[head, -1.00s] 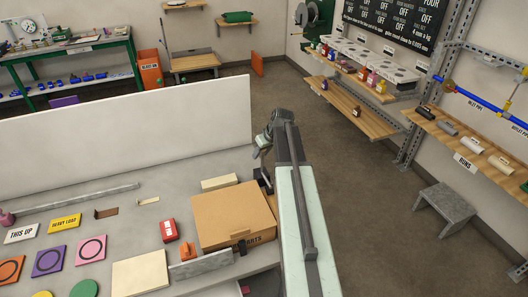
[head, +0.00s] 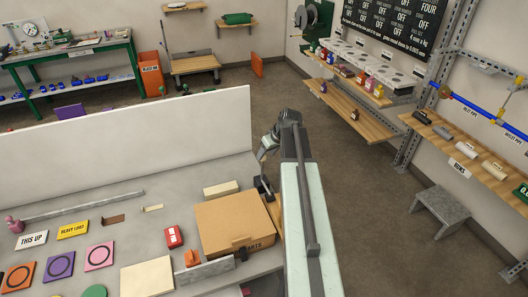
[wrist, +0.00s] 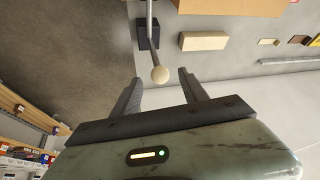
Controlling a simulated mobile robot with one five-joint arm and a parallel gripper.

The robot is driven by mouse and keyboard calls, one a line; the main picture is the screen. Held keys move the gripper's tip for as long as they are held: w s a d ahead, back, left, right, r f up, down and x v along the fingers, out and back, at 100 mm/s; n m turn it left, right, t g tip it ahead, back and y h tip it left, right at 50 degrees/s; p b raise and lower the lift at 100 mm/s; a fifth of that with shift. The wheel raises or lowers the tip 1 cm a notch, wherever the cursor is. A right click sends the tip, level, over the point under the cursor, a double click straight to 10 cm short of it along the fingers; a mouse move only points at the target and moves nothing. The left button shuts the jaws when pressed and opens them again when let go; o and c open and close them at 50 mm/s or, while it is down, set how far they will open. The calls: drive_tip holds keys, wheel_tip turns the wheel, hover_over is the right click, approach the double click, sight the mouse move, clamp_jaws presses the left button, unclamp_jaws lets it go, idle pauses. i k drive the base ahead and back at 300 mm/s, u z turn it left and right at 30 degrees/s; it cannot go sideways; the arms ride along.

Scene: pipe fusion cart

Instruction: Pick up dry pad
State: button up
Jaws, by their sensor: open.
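No thing is marked as the dry pad, and I cannot tell which object it is. A cream block (head: 221,189) lies on the grey counter behind the cardboard box; it also shows in the wrist view (wrist: 203,41). My gripper (head: 262,155) is over the counter's right end, beyond the box. In the wrist view my gripper (wrist: 158,84) has its two fingers spread with nothing held. A pale ball (wrist: 160,75) on a thin rod appears between the fingertips in the picture; I cannot tell its distance. The rod rises by a black block (wrist: 148,38).
The cardboard box (head: 228,220) fills the counter's right end. A white partition (head: 130,135) stands behind the counter. Flat coloured tiles (head: 60,267) and a red box (head: 173,236) lie to the left. Wall shelves (head: 462,150) and a grey stool (head: 440,207) are at right, with open floor between.

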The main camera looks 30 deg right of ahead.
sight(173, 238)
drive_tip(key=k, duration=1)
